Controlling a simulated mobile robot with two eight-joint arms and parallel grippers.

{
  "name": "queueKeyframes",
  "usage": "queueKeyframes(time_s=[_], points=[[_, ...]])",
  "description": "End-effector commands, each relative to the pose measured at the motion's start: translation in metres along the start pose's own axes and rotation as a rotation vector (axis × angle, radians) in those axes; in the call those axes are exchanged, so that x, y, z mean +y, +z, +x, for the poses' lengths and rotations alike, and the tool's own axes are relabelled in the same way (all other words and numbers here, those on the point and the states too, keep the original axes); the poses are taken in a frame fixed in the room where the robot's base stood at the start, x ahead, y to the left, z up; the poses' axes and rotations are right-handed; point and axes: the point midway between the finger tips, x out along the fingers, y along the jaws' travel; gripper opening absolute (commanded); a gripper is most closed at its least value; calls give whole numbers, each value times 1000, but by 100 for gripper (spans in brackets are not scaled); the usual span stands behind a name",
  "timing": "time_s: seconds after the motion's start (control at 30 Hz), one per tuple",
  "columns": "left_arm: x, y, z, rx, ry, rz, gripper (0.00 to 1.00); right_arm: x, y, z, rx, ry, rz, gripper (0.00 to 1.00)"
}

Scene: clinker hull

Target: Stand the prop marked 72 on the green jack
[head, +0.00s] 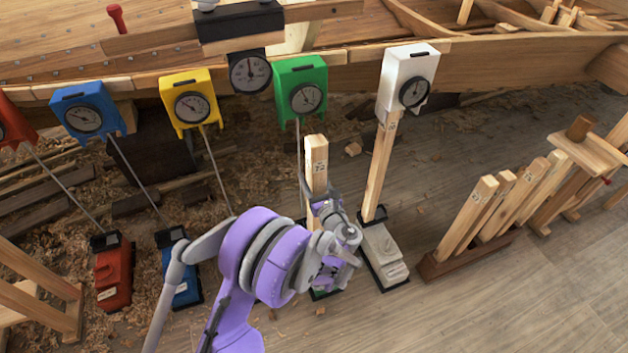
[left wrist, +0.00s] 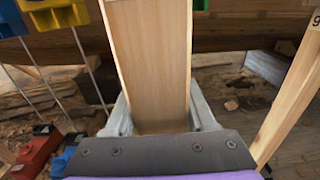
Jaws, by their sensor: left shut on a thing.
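The prop marked 72 (head: 316,160) stands nearly upright in my left gripper (head: 325,208), which is shut on it. In the left wrist view the prop (left wrist: 152,60) fills the middle between the two fingers of the gripper (left wrist: 160,115). The green jack (head: 325,293) is on the floor below, mostly hidden behind my left arm; only a bit of green shows. The green gauge box (head: 301,90) hangs on the hull above, with a thin rod running down. The prop's lower end is hidden, so I cannot tell whether it touches the jack. My right gripper is not in view.
Just right, a white jack (head: 384,255) bears a prop (head: 378,170) under a white gauge box (head: 408,77). A rack (head: 470,255) holds several props. Red (head: 114,275) and blue (head: 182,285) jacks stand left. Thin rods hang from the blue and yellow (head: 190,101) boxes.

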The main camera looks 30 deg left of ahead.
Motion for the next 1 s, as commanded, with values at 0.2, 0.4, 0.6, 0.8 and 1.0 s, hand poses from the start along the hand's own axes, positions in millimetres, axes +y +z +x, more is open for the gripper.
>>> queueKeyframes(time_s=[0.2,0.4,0.6,0.8,1.0], points=[[1,1,15,-2,1,1,0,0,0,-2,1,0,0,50],[0,0,28,-1,0,1,0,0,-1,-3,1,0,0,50],[1,0,41,-1,0,1,0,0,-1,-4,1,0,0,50],[0,-1,54,-2,0,1,0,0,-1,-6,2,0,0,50],[1,-1,67,-2,0,1,0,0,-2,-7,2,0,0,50]])
